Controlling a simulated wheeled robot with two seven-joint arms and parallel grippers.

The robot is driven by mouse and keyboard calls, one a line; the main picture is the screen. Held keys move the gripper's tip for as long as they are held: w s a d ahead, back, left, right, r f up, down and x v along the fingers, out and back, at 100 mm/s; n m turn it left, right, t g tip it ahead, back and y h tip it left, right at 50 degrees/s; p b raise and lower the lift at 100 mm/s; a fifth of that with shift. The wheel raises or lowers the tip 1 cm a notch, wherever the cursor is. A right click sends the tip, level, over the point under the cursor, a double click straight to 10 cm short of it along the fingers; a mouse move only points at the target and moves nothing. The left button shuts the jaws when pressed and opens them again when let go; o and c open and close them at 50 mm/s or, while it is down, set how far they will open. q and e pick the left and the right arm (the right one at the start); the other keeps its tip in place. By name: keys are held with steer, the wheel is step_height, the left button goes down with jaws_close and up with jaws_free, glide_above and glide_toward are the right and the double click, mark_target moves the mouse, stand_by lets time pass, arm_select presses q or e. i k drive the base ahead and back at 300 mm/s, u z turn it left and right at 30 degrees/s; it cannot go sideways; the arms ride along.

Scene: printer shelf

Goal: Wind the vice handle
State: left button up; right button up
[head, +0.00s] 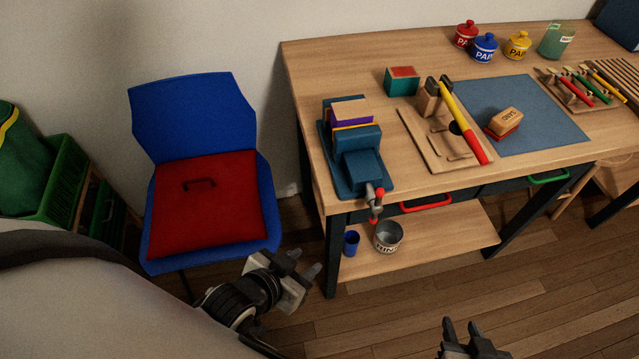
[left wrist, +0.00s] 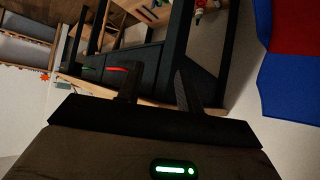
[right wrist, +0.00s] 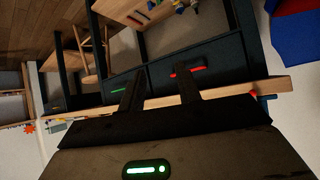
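A blue bench vice (head: 361,164) sits at the left front corner of the wooden workbench (head: 411,187). Its handle (head: 374,200), grey with red ends, hangs at the front edge of the bench. A block with wood and purple layers (head: 351,111) stands at the vice's jaws. My left gripper (head: 301,270) is left of the bench's front leg, below the vice handle and apart from it; its fingers are spread and empty. My left fingers also show in the left wrist view (left wrist: 157,88). My right gripper (head: 462,328) is open and empty over the floor, and shows in the right wrist view (right wrist: 134,92).
A blue chair (head: 190,110) with a red cushion (head: 207,196) stands left of the bench. A tin (head: 388,237) and a blue cup (head: 351,243) stand on the lower shelf. The front floor is clear.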

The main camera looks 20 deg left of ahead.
mark_target(373, 197)
steer(key=u, duration=3.15)
steer(key=k, duration=1.6)
steer(key=z, duration=1.85)
